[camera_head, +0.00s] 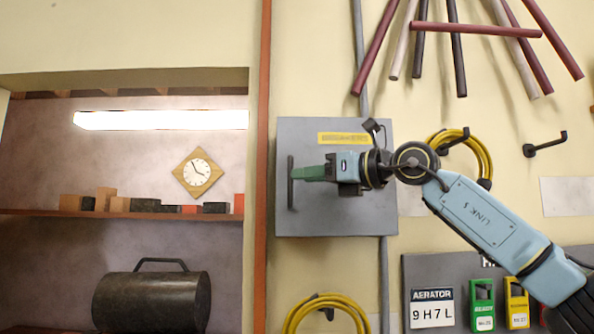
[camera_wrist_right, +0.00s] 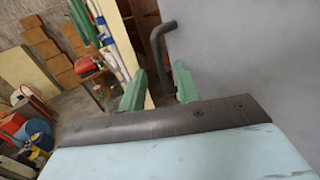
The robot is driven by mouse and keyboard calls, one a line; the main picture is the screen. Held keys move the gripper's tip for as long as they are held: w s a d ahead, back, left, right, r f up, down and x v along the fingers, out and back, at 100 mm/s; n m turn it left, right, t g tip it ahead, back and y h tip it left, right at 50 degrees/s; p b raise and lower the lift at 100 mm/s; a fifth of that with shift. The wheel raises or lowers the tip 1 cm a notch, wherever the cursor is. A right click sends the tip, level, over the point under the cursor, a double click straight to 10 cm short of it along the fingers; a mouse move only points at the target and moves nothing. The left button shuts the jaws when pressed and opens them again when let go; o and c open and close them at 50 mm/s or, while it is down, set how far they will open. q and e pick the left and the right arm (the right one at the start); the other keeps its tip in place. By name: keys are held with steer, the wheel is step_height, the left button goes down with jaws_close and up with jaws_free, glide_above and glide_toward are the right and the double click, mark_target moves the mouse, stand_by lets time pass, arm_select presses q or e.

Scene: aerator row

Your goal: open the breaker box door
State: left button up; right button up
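The breaker box (camera_head: 350,212) is a grey box on the wall in the head view, its front door flat against the box and a yellow label at its top. A dark vertical bar handle (camera_head: 291,192) stands off the door near its left edge. My right gripper (camera_head: 300,173) reaches in from the right, its green fingers at the handle's middle. In the right wrist view the two green fingers (camera_wrist_right: 160,82) are apart, with the dark handle (camera_wrist_right: 156,50) showing in the gap between them. I cannot tell whether either finger touches it. My left gripper is not in view.
A dark pipe (camera_head: 384,270) runs below the box. Yellow hose coils (camera_head: 480,150) hang on the right and below. An orange-brown post (camera_head: 262,200) stands just left of the box. A shelf (camera_head: 100,213) with small blocks and a dark tank (camera_head: 150,302) fill the left recess.

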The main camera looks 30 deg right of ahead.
steer(key=x, duration=0.3)
steer(key=shift+w+p, duration=0.15)
steer(key=shift+p, duration=0.2)
jaws_close()
